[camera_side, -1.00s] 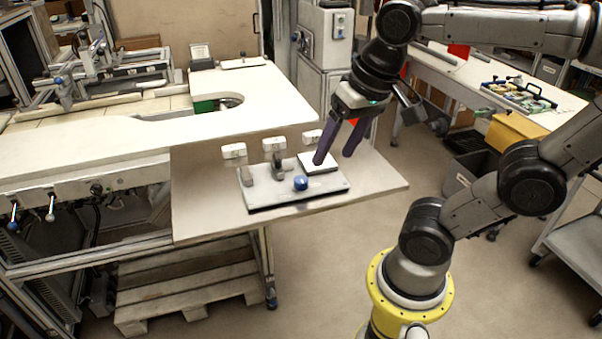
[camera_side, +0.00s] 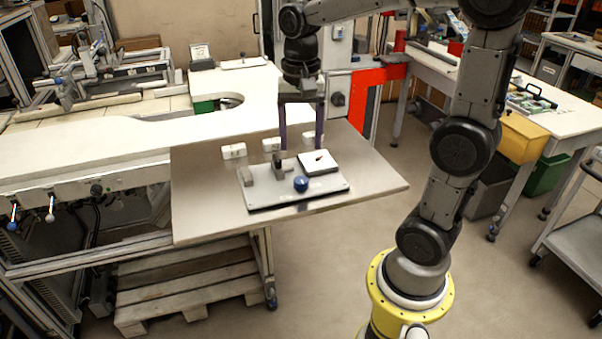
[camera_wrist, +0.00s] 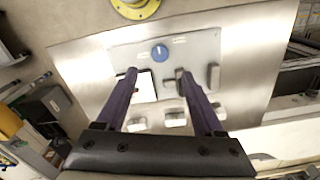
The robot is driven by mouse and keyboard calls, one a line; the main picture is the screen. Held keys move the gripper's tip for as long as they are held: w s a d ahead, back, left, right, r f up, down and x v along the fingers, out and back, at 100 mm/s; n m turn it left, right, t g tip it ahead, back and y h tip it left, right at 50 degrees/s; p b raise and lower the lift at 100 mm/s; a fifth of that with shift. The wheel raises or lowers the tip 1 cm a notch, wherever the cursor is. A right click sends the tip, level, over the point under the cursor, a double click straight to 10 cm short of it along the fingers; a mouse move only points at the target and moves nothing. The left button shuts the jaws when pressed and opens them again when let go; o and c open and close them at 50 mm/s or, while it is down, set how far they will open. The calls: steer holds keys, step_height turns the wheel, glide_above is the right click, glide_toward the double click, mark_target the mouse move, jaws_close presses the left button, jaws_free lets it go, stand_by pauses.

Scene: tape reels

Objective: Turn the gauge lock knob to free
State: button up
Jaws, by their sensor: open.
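The blue gauge lock knob (camera_side: 301,184) sits near the front edge of a light grey plate (camera_side: 262,198) on the metal table. The knob also shows in the wrist view (camera_wrist: 159,53), with a light mark on its top and small labels beside it, too small to read. My gripper (camera_side: 301,153) points down with its fingers spread wide, above the back part of the plate. It is apart from the knob and holds nothing. In the wrist view the knob lies beyond the fingertips (camera_wrist: 156,72), between their lines.
A white square pad with a dark pointer (camera_side: 319,162) lies behind the knob. Several white labelled blocks (camera_side: 234,151) stand behind the plate. The table's right side (camera_side: 372,182) is clear.

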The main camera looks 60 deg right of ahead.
mark_target(301, 179)
step_height(301, 179, down, 9)
steer(key=shift+f, duration=0.15)
stand_by(0.4)
jaws_close()
